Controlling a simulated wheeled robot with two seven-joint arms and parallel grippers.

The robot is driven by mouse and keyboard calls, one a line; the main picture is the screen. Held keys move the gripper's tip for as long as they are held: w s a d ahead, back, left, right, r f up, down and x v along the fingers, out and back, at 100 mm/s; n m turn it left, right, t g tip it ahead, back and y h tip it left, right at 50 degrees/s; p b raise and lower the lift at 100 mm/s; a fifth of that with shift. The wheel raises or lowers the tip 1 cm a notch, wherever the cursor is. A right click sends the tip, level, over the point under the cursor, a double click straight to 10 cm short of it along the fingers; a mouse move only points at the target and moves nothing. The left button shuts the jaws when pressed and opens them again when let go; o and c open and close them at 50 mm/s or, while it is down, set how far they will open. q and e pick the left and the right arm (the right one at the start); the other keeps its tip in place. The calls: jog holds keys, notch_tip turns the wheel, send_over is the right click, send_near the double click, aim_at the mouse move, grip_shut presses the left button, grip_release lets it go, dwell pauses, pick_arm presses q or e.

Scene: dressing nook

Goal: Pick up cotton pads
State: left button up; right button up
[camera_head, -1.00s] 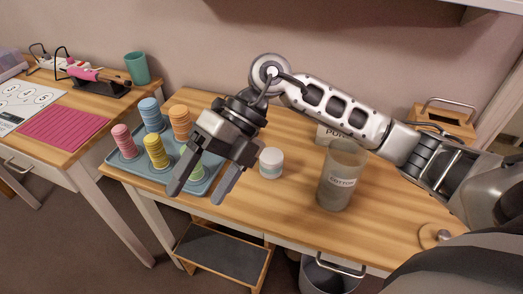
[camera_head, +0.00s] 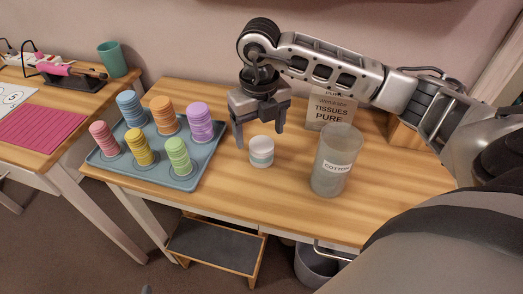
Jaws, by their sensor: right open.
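A short white cylinder with a pale green band (camera_head: 261,152) stands upright on the wooden table; it may be the cotton pads, but I cannot tell for sure. A clear grey jar labelled COTTON (camera_head: 335,162) stands to its right, open at the top, and looks empty. My right gripper (camera_head: 259,138) points down with its fingers apart, empty, just above and behind the white cylinder in the picture. I cannot tell whether a finger touches it. My left gripper is not in view.
A blue-grey tray (camera_head: 182,180) with several coloured disc stacks stands left of the cylinder. The table's front (camera_head: 270,210) is clear. A bin (camera_head: 317,262) stands below.

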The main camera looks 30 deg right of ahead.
aim_at(261, 143)
jog(key=shift+d+f, duration=0.2)
jog(key=shift+f, duration=2.55)
jog(key=c, duration=1)
